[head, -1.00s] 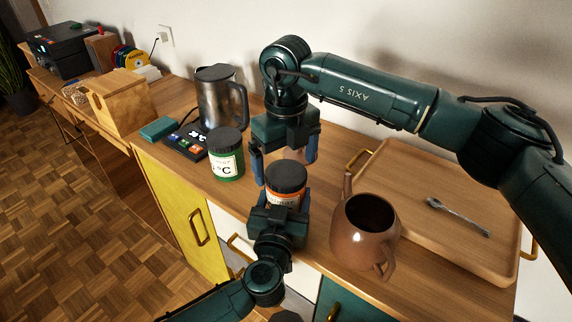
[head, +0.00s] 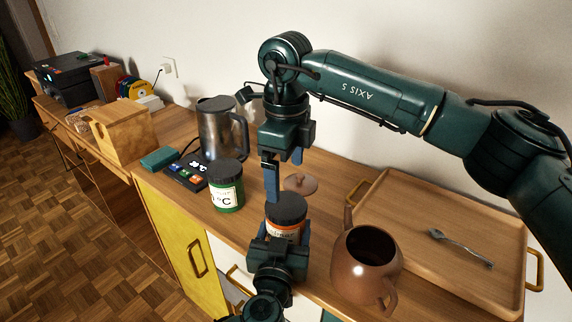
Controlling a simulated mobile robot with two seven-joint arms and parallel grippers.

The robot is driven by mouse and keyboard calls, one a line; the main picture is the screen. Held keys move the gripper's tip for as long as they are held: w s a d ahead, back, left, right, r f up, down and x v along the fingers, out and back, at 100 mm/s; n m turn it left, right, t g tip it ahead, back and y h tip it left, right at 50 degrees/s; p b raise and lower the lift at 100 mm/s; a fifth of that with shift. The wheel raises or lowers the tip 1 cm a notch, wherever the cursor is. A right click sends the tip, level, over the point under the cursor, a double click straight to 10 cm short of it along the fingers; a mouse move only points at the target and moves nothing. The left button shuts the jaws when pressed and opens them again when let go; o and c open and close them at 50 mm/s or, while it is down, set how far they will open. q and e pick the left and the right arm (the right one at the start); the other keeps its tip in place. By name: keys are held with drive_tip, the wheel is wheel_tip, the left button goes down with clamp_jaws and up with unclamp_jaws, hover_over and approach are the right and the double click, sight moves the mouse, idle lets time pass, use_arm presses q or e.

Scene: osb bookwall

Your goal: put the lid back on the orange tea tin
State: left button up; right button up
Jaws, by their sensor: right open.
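The orange tea tin (head: 284,234) stands upright on the sideboard, its dark lid (head: 286,207) sitting on top and looking level. I cannot tell whether the lid is fully pressed down. My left gripper (head: 279,236) reaches in from the front with a blue finger on each side of the tin, shut on its body; the gripper hides the tin's lower part. My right gripper (head: 284,178) points down just above and behind the lid, open and empty, with its fingers apart.
A green tin (head: 226,188) stands left of the orange one. A brown teapot (head: 366,262) stands close on the right, and a small brown lid (head: 300,184) lies behind. A steel jug (head: 220,128) is at the back; a wooden tray (head: 450,230) with a spoon (head: 460,247) is right.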

sight(286, 204)
drive_tip(key=shift+r+n, duration=0.35)
drive_tip(key=shift+n, duration=0.55)
drive_tip(key=shift+f, duration=4)
drive_tip(key=shift+c, duration=0.3)
drive_tip(key=c, duration=0.9)
drive_tip(key=o, duration=1.1)
drive_tip(key=shift+o, duration=0.2)
wheel_tip(286, 204, up, 12)
